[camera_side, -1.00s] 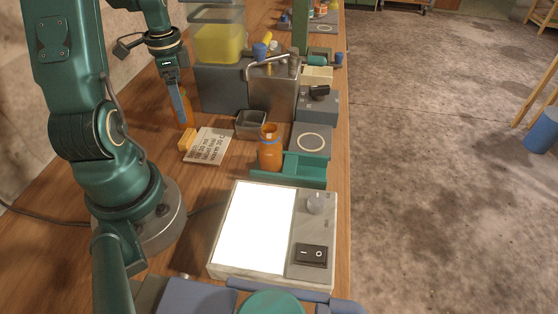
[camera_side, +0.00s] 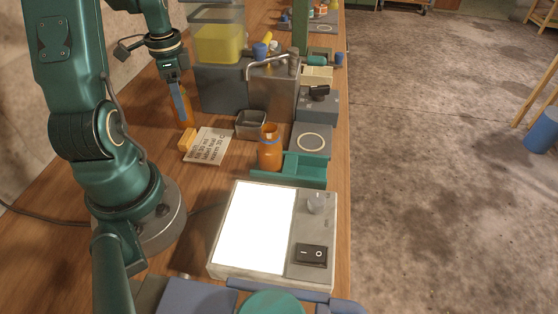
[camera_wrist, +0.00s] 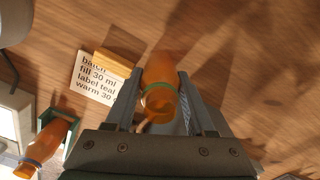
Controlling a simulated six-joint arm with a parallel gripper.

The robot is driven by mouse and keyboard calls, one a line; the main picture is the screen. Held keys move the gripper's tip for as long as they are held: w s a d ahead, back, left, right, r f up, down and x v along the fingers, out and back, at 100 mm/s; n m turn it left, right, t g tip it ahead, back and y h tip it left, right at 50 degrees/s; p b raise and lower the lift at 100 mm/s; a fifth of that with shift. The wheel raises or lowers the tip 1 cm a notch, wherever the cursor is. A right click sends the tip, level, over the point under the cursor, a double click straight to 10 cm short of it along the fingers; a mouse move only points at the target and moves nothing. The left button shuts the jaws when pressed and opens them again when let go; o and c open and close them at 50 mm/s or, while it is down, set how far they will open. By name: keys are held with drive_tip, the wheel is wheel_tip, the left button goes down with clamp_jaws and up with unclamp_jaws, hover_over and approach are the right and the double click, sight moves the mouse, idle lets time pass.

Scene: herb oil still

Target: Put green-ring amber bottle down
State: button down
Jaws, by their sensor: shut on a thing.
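The green-ring amber bottle (camera_wrist: 160,86) is between the two fingers of my gripper (camera_wrist: 160,76) in the wrist view, with its green ring at the neck. My gripper is shut on it. In the side view the bottle (camera_side: 185,110) is partly hidden by the finger of my gripper (camera_side: 179,100), left of the grey still body. It looks upright and low, close to the wooden bench. I cannot tell whether its base touches the wood.
A second amber bottle (camera_side: 270,149), with a blue ring in the wrist view (camera_wrist: 42,146), stands by the teal holder (camera_side: 305,166). A note card (camera_side: 207,146) with an orange-yellow block (camera_side: 187,140) and a small dark tray (camera_side: 250,124) are nearby. A lit panel (camera_side: 255,225) is in front.

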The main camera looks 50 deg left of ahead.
wheel_tip(320, 180, up, 17)
drive_tip(key=m, duration=1.8)
hover_over(290, 170)
drive_tip(key=w+d, duration=0.1)
drive_tip(key=w, duration=0.3)
wheel_tip(290, 170, down, 6)
drive_tip(key=f, duration=1)
drive_tip(key=shift+s+d+f, duration=0.15)
drive_tip(key=shift+d, duration=0.1)
drive_tip(key=shift+f, duration=0.15)
drive_tip(key=shift+c, duration=1.3)
unclamp_jaws()
